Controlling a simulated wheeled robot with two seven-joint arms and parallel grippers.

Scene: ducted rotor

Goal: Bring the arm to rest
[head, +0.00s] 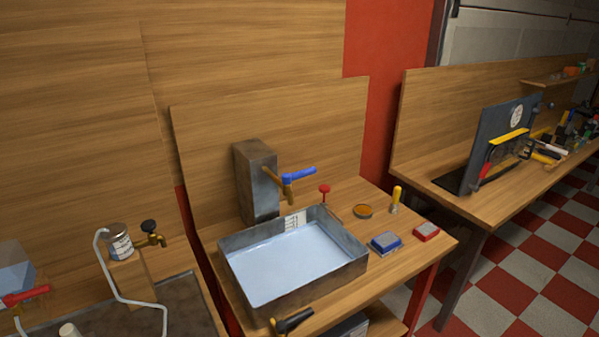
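Neither of my arms shows in the head view, and both of my grippers are out of sight. I cannot see whether either one holds anything. The view looks down on a wooden workbench (405,250). A grey metal tray (318,278) with a pale blue inside stands on it. Behind the tray is a metal block (256,180) with a brass tap that has a blue handle (299,174).
A red-topped knob (324,189), a round tin (363,211), a yellow-handled tool (397,197), a blue box (385,242) and a red box (426,232) stand right of the tray. A black-handled fitting (293,321) is at the front. Another bench (480,207) holds tools.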

